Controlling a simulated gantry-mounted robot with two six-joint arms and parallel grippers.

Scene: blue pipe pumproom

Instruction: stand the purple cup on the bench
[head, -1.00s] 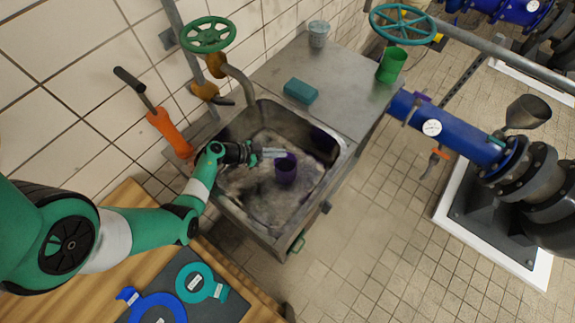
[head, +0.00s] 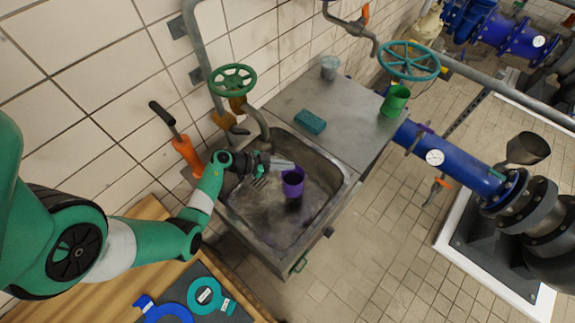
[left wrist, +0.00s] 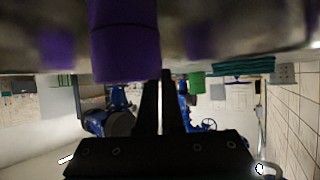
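The purple cup (head: 293,183) is upright over the steel sink basin (head: 245,222) in the head view, seemingly a little above the basin floor. My left gripper (head: 291,166) reaches in from the left at the cup's far rim. In the left wrist view the cup (left wrist: 125,45) sits beside my left gripper's close-set black fingers (left wrist: 160,85), with its wall apparently pinched between them. The steel bench top (head: 345,100) adjoins the sink at the back right. My right gripper is not in view.
A tap (head: 262,122) overhangs the sink. A wooden worktop (head: 150,212) carries a dark mat with tools.

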